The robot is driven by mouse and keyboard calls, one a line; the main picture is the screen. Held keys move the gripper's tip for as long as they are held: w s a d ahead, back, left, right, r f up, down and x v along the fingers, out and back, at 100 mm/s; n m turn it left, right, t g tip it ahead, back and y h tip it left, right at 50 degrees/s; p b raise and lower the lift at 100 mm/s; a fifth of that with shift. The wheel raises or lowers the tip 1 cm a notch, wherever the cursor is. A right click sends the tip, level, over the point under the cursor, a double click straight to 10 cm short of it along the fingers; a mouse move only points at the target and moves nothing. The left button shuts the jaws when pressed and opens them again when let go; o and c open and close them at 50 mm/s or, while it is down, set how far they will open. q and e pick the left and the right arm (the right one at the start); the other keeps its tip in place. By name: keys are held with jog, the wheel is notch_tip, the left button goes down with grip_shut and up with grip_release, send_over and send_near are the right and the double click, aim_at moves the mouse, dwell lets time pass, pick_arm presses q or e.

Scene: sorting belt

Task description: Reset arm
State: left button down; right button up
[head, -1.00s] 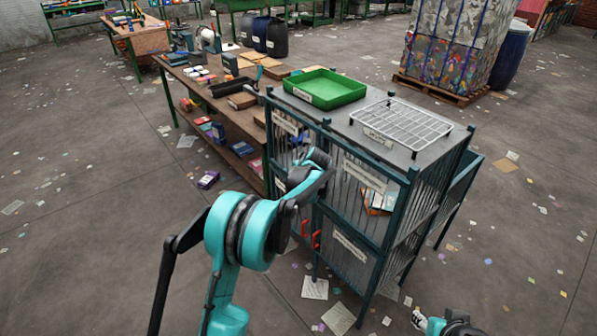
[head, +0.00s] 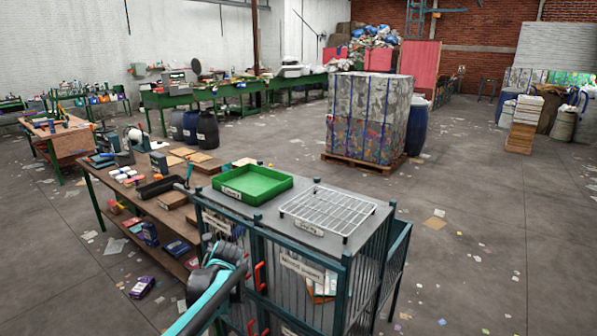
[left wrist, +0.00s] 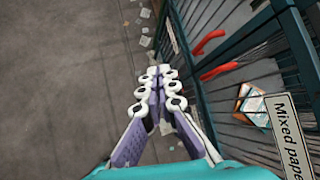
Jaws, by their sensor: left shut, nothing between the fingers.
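My left gripper (left wrist: 158,74) shows in the left wrist view with its white-knuckled fingers together and nothing between them. It points past the side of the wire cage cabinet (head: 372,275), over the floor, and I see no contact. My right gripper is in neither current view.
The cabinet top carries a green tray (head: 257,187) and a white wire rack (head: 328,208). Red handles (left wrist: 208,42) and a "Mixed paper" label (left wrist: 288,130) are close beside the left gripper. A workbench (head: 125,205) stands at left. Open floor lies right.

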pick_arm(q)
jog(key=s+d+r+n+h, duration=0.1)
jog(key=s+d+r+n, duration=0.1)
jog(key=s+n, duration=0.5)
jog(key=s+d+r+n+h, duration=0.15)
jog(key=s+n, duration=0.25)
jog(key=s, duration=0.6)
jog(key=s+d+f+n+h, duration=0.1)
jog(key=s+d+f+n, duration=0.1)
jog(key=s+n, duration=0.5)
jog(key=s+d+f+n, duration=0.3)
jog(key=s+n, duration=0.3)
jog(key=s, duration=0.4)
jog(key=shift+s+d+n+h, duration=0.35)
jog(key=shift+s+n, duration=0.05)
